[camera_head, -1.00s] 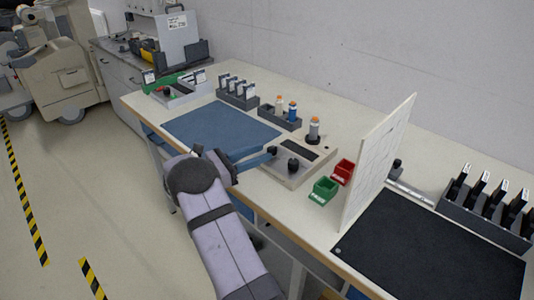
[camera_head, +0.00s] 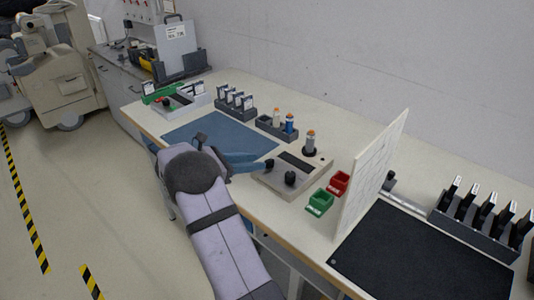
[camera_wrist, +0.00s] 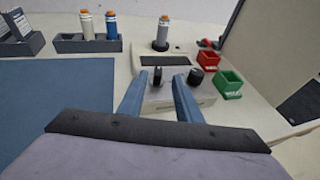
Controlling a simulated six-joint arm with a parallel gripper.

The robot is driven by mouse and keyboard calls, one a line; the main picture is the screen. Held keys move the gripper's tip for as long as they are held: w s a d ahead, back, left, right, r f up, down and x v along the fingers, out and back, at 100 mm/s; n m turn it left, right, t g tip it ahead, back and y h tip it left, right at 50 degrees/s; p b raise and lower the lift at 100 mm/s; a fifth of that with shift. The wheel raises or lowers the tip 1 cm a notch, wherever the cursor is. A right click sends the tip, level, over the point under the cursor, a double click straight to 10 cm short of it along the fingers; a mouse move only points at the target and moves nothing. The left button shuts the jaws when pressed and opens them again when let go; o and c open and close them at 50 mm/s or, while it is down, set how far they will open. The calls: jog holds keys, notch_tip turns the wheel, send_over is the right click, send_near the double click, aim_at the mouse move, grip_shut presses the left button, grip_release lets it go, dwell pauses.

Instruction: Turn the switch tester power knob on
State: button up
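The switch tester is a beige box with a dark panel on top (camera_head: 276,178); it also shows in the wrist view (camera_wrist: 180,62). It has two black knobs. One knob (camera_wrist: 157,78) with a thin upright grip appears between my fingertips in the wrist view. The other, rounder knob (camera_wrist: 195,77) is just right of the right finger; it shows in the head view (camera_head: 290,179). Which is the power knob I cannot read. My gripper (camera_wrist: 160,82) is open, its blue fingers apart and empty. In the head view my gripper (camera_head: 268,161) hides the first knob.
An orange-capped grey bottle (camera_wrist: 162,34) stands on the tester's far end. Green (camera_head: 320,202) and red (camera_head: 339,183) bins sit to its right, before an upright white panel (camera_head: 372,175). A blue mat (camera_head: 215,133) lies left. A bottle rack (camera_head: 278,130) stands behind.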

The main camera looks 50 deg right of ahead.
aim_at(268, 160)
jog(key=shift+w+r+t+y, duration=0.1)
jog(key=shift+r+t+y, duration=0.15)
jog(key=shift+t+y, duration=0.05)
jog(key=shift+p+x, duration=1.1)
jog(key=shift+x, duration=2.55)
grip_shut()
